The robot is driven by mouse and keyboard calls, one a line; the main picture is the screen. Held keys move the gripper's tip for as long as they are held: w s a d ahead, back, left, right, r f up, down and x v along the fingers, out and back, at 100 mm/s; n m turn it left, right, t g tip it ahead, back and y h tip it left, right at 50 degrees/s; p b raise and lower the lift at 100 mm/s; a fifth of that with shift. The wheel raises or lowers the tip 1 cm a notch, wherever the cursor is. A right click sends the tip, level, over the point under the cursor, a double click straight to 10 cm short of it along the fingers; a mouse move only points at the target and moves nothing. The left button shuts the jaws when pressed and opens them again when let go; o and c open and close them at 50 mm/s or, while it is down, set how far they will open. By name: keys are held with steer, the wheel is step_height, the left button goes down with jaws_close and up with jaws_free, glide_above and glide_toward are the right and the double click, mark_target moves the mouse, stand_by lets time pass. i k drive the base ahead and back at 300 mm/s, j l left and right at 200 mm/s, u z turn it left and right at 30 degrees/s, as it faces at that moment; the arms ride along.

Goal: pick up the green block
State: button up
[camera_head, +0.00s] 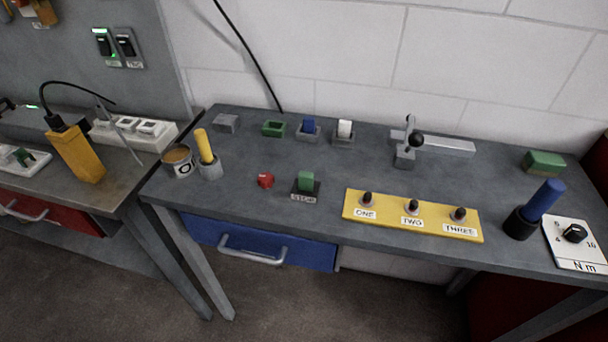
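Several green things show on the grey workbench, and I cannot tell for certain which one is the task's green block. A larger green block (544,162) lies flat near the bench's right end, at the back. A small green block (305,181) stands upright on a dark base with a white label, near the front middle. A small green box-like holder (273,129) with a dark top sits at the back left. My gripper is not in view.
The grey workbench (390,180) also holds a yellow panel (412,217) with three knobs, a blue-handled tool (544,199), a metal clamp (404,158), a red knob (265,180), and a tin (178,160). A white wall stands behind. Bare bench surrounds the larger green block.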

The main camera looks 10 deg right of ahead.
mark_target(305, 179)
steer(key=i+j+z, duration=0.1)
steer(key=j, duration=0.3)
steer(key=i+j+z, duration=0.1)
steer(key=j, duration=0.3)
steer(key=i+j+z, duration=0.1)
steer(key=j, duration=0.3)
